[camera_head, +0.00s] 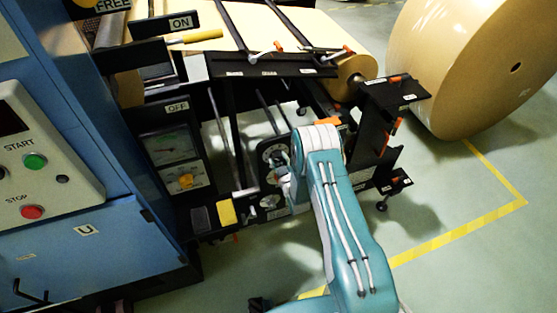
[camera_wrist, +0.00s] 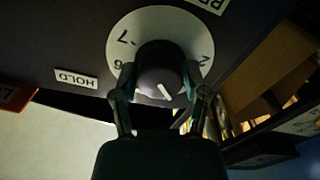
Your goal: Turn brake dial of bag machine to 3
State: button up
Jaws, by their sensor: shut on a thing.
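The brake dial's white scale (camera_wrist: 150,22) surrounds a dark round knob (camera_wrist: 160,66) in the wrist view. A white pointer mark on the knob points down and slightly right in that picture. The figures 7 and 6 show on the left and a 2 on the right; the lower part of the scale is hidden behind the knob and my gripper. My gripper (camera_wrist: 158,92) has one finger on each side of the knob and is shut on it. In the head view my gripper (camera_head: 284,178) is at the black panel, mostly hidden by my wrist.
A HOLD label (camera_wrist: 76,79) is beside the dial. The blue cabinet (camera_head: 95,235) with START and STOP buttons stands at left. A large kraft roll (camera_head: 470,60) stands at right. Black brackets (camera_head: 385,105) are close to my arm. Floor at lower right is clear.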

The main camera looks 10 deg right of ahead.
jog(key=shift+w+a+r+n, duration=0.1)
jog(key=shift+n, duration=2)
jog(key=o, duration=1.2)
jog(key=shift+a, duration=0.1)
jog(key=shift+c, duration=0.2)
jog(key=shift+s+d, duration=0.2)
jog(key=shift+s, duration=0.15)
jog(key=v, duration=1.1)
jog(key=shift+s, duration=0.15)
